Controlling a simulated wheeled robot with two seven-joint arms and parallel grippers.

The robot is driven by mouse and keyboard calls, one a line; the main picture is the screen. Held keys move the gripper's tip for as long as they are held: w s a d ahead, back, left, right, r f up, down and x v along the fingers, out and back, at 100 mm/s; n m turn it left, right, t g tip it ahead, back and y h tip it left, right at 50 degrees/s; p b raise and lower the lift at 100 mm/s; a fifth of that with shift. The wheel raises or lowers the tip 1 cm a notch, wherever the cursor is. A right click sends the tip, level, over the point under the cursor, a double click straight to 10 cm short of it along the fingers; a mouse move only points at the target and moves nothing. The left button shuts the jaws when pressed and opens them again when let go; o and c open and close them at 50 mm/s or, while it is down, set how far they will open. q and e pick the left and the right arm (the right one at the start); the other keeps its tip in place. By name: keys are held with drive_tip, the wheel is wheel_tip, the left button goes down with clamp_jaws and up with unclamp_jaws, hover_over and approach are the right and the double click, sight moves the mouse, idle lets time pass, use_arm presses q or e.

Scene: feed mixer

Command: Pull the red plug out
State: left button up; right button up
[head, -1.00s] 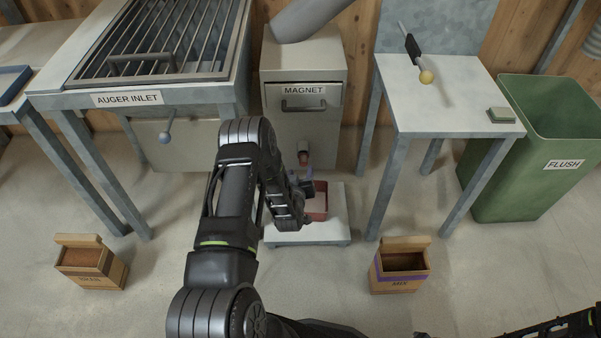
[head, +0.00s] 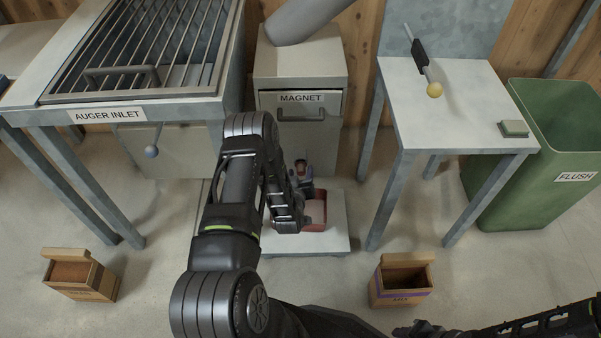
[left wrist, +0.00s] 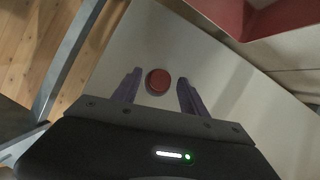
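The red plug (head: 300,166) is on the front of the magnet housing (head: 332,75), below its drawer, partly hidden by my gripper. In the left wrist view the red plug (left wrist: 158,82) is a round red disc on a pale face. My left gripper (head: 302,182) is at the plug. In the left wrist view its two purple fingers (left wrist: 158,86) are spread, one on each side of the plug, with a gap on both sides. My right arm shows at the lower right; its gripper (head: 418,329) is dark and unclear at the bottom edge.
A red tray (head: 319,222) stands on a pale platform (head: 336,240) below the plug. The auger inlet table (head: 130,112) is at left, a side table (head: 440,125) and green flush bin (head: 545,190) at right. Two wooden boxes (head: 92,284) (head: 403,291) stand on the floor.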

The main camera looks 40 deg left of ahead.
use_arm(q)
clamp_jaws()
idle(0.8)
